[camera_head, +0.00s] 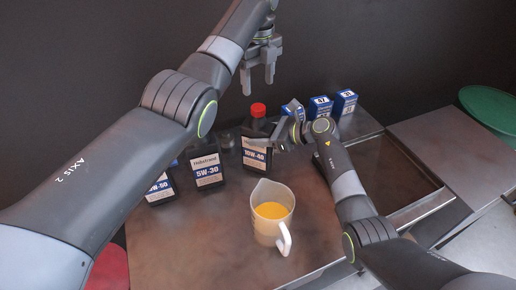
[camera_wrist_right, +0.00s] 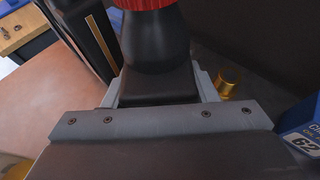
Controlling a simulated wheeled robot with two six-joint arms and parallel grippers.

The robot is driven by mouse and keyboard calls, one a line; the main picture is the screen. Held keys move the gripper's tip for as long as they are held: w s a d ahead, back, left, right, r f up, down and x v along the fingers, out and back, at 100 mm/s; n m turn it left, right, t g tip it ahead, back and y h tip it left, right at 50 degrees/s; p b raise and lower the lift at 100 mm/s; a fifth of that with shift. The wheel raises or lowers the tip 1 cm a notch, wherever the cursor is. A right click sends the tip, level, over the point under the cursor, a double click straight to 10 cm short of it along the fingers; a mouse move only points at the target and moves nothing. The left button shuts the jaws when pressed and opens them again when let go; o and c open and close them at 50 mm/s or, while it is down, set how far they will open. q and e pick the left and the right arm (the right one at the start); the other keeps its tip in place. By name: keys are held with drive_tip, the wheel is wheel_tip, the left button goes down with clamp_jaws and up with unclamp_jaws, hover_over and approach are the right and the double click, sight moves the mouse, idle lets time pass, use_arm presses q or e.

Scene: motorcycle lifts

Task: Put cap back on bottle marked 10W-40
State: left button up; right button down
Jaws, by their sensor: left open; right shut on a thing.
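The dark bottle marked 10W-40 (camera_head: 257,157) stands upright on the table. It fills the middle of the right wrist view (camera_wrist_right: 155,55). The red cap (camera_head: 258,110) sits at the top of its neck, and its ribbed lower edge (camera_wrist_right: 145,4) shows in the right wrist view. I cannot tell whether it is fully tightened. My right gripper (camera_head: 279,137) is shut on the bottle's upper body from the right. My left gripper (camera_head: 259,84) is open and empty, pointing down, just above the cap with a small gap.
A 5W-30 bottle (camera_head: 207,171) and another bottle (camera_head: 159,191) stand to the left. A jug of yellow liquid (camera_head: 270,220) stands in front. Blue-and-white boxes (camera_head: 345,102) stand at the back right. A gold object (camera_wrist_right: 229,83) shows beside the bottle in the right wrist view.

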use_arm(q)
drive_tip(key=shift+r, duration=2.15)
use_arm(e)
drive_tip(key=shift+c, duration=2.4)
unclamp_jaws()
use_arm(q)
drive_tip(key=shift+f, duration=0.1)
wheel_tip(320, 180, down, 4)
drive_tip(key=b, duration=0.4)
drive_tip(key=shift+f, duration=0.2)
drive_tip(key=shift+f+b, duration=0.1)
drive_tip(key=shift+b, duration=0.25)
use_arm(e)
drive_tip(key=v, duration=1.7)
drive_tip(key=shift+r, duration=0.2)
drive_tip(key=shift+d, duration=0.15)
use_arm(q)
drive_tip(key=shift+d, duration=0.1)
use_arm(e)
drive_tip(key=shift+d, duration=0.1)
